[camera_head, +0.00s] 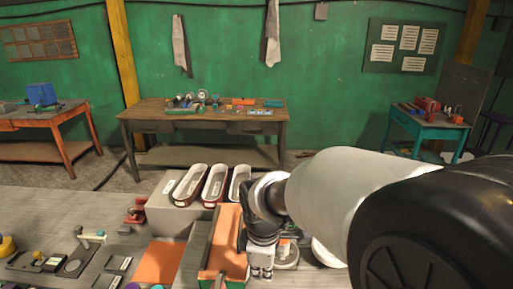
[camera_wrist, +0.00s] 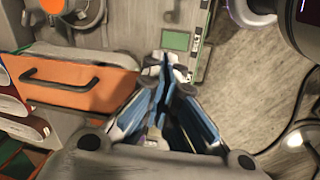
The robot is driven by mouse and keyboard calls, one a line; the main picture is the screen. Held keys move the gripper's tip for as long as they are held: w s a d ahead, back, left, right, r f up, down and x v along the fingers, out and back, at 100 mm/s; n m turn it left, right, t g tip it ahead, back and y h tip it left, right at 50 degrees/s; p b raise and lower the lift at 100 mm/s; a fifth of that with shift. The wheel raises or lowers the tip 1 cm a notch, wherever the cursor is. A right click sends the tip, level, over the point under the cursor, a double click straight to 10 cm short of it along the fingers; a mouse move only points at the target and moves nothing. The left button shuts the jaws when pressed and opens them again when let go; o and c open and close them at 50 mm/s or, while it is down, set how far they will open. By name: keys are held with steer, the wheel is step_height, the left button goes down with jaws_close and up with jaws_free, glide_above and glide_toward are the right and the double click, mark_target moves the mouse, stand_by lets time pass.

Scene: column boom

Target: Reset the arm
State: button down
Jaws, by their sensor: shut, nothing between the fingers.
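My arm reaches in from the right side of the head view, its white links filling much of that side. My gripper (camera_head: 261,274) points down over the workbench (camera_head: 60,205), just right of an orange-and-grey bin (camera_head: 226,245). In the wrist view my gripper (camera_wrist: 165,66) shows its blue-padded fingers brought together at the tips, with nothing between them. An orange drawer-like front (camera_wrist: 75,85) with a dark handle lies left of the fingers. A small green panel (camera_wrist: 177,41) shows just beyond the fingertips. How far the tips are from these surfaces is unclear.
Oval trays (camera_head: 188,186) stand on a grey box (camera_head: 165,214) behind the bin. An orange mat (camera_head: 160,263) and several tools (camera_head: 78,262) lie to the left. A round-based item (camera_head: 287,256) sits close right of my gripper. A dark cable (camera_wrist: 297,105) curves at right in the wrist view.

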steer(key=s+d+r+m+t+b, duration=0.1)
steer(key=s+d+r+m+b, duration=0.1)
steer(key=s+d+m, duration=0.4)
steer(key=s+d+r+m+t+b, duration=0.2)
steer(key=s+d+m+b, duration=0.1)
steer(key=s+d+m, duration=0.4)
steer(key=s+m, duration=0.3)
steer(key=s, duration=0.3)
steer(key=shift+s+r, duration=0.2)
steer(key=shift+s, duration=0.05)
